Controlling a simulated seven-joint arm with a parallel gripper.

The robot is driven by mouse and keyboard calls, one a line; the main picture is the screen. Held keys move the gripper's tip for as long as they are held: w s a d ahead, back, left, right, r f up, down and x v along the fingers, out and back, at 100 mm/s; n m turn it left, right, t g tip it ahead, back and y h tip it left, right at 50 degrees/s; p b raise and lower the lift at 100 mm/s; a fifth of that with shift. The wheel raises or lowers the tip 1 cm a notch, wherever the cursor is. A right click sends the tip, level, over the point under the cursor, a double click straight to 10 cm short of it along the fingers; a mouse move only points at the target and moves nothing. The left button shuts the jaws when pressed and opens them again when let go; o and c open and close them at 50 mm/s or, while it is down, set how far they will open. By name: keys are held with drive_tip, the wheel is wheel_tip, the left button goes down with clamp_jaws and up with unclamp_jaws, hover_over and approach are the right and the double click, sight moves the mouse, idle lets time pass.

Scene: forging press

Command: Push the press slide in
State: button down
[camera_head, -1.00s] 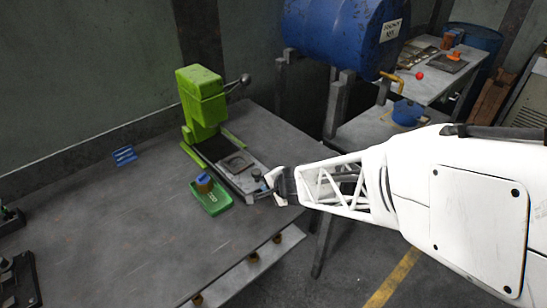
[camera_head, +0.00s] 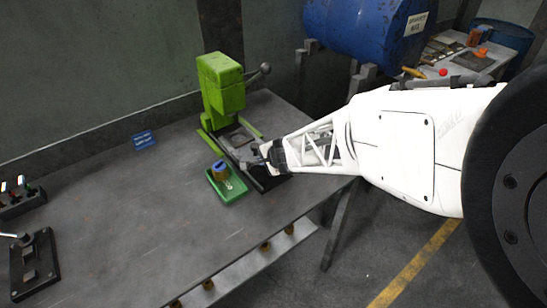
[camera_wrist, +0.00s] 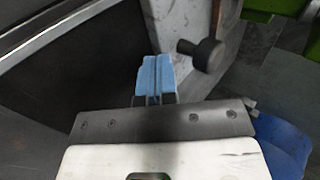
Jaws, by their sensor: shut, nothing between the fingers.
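The green press (camera_head: 222,85) stands on the bench against the wall. Its grey slide (camera_head: 236,138) sits on a dark rail base, mostly in under the press head, with bare rail (camera_head: 266,182) showing at the near end. My gripper (camera_head: 262,154) is at the slide's outer end, partly hiding it. In the wrist view, my pale blue fingers (camera_wrist: 153,75) are closed together with nothing between them. Their tips are at the slide's grey metal (camera_wrist: 180,25); I cannot tell if they touch. A dark round knob (camera_wrist: 203,53) is just right of them.
A green tray (camera_head: 233,190) with a blue-and-brown piece (camera_head: 220,169) lies beside the rails. Control boxes (camera_head: 34,265) are at the far left. A blue drum (camera_head: 365,30) is behind my arm. The middle of the bench (camera_head: 120,220) is clear.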

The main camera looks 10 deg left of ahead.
sight(257, 153)
drive_tip(key=shift+w+a, duration=1.35)
drive_tip(key=shift+s+d, duration=1.45)
drive_tip(key=v, duration=1)
